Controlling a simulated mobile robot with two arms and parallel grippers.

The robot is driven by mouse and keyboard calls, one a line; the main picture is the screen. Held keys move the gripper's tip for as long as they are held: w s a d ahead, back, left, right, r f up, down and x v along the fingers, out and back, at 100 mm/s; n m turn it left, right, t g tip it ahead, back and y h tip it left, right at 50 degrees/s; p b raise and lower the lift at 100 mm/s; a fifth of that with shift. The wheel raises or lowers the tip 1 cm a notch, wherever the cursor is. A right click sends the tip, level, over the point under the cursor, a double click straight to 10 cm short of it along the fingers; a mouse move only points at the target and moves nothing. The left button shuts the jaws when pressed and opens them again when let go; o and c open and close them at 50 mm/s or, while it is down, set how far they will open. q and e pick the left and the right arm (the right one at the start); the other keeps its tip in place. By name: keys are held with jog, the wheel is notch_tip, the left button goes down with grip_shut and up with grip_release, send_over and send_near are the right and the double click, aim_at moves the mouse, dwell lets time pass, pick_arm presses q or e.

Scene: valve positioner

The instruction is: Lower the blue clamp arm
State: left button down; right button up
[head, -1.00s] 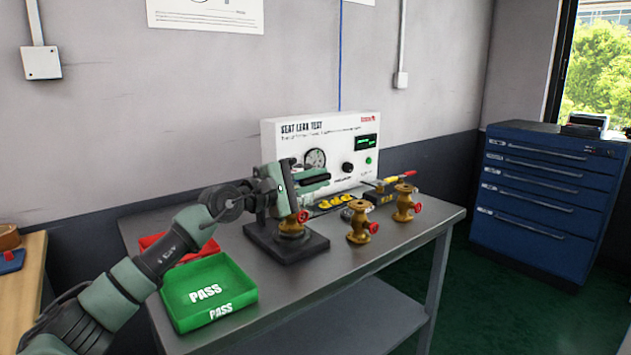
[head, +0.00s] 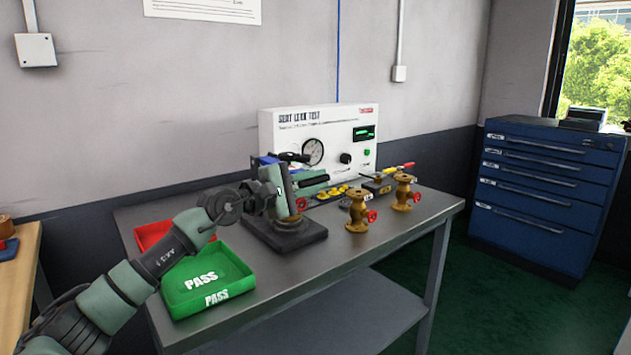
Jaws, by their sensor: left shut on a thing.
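My left gripper (head: 309,182) reaches in from the left over the black clamp fixture base (head: 287,237) on the bench. It is shut at the clamp, and its wrist and fingers cover most of what it holds. A small part of the blue clamp arm (head: 266,160) shows behind the gripper, raised above the base. The fixture's valve is mostly hidden behind the gripper; its red handwheel (head: 301,204) shows just below the fingers. My right gripper is not in view.
Two brass valves (head: 357,211) (head: 403,193) with red handwheels stand right of the fixture. The white seat leak test panel (head: 345,135) stands close behind. A green PASS tray (head: 207,282) and red tray (head: 160,233) lie left. The bench's front right is clear.

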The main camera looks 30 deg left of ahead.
pick_arm(q)
jog(key=shift+d+f, duration=0.1)
jog(key=shift+f, duration=0.2)
jog(key=c, duration=1.5)
grip_release()
jog(key=shift+o, duration=0.7)
jog(key=shift+w+f, duration=0.1)
jog(key=shift+w, duration=0.1)
jog(key=shift+s, duration=0.1)
jog(key=b+v, duration=0.1)
jog(key=v, duration=0.6)
jog(key=shift+s, duration=0.3)
